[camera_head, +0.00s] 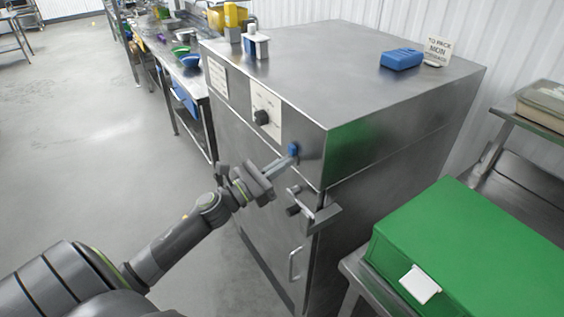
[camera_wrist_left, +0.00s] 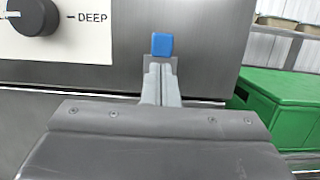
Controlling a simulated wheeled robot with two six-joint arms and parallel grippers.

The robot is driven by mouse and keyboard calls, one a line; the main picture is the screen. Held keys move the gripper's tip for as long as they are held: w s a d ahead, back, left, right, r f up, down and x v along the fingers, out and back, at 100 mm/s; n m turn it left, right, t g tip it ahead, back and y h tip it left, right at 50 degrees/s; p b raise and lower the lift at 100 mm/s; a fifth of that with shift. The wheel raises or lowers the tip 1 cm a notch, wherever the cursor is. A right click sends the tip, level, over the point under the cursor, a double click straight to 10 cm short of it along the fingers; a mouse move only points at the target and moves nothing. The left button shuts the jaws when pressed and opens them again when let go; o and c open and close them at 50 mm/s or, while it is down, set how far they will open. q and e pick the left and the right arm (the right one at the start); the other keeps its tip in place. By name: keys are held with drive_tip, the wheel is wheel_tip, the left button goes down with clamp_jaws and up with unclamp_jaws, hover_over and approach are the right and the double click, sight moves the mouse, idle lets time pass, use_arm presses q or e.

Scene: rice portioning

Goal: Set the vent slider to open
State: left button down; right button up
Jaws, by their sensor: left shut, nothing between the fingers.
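The vent slider's blue knob (camera_head: 293,149) sits on the front face of the steel cabinet (camera_head: 370,75), near its right front corner. It also shows in the left wrist view as a blue block (camera_wrist_left: 162,45). My left gripper (camera_head: 287,160) is shut and empty, its fingertips right at the knob's lower side. In the left wrist view the closed fingers (camera_wrist_left: 160,68) point at the knob from just below; I cannot tell whether they touch it. The slider's track is mostly hidden. My right gripper is not in view.
A black dial (camera_head: 261,117) on a white panel is left of the knob. A door latch (camera_head: 315,212) sticks out below. A green box (camera_head: 475,250) stands at the right. A blue object (camera_head: 401,59) and a sign (camera_head: 437,50) are on the cabinet top.

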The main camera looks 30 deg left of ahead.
sight(295, 132)
use_arm(q)
wheel_tip(295, 132, up, 7)
drive_tip(key=p, duration=0.4)
drive_tip(key=shift+f+p, duration=0.2)
drive_tip(key=shift+p, duration=0.1)
drive_tip(key=shift+r, duration=0.2)
drive_tip(key=shift+w, duration=0.1)
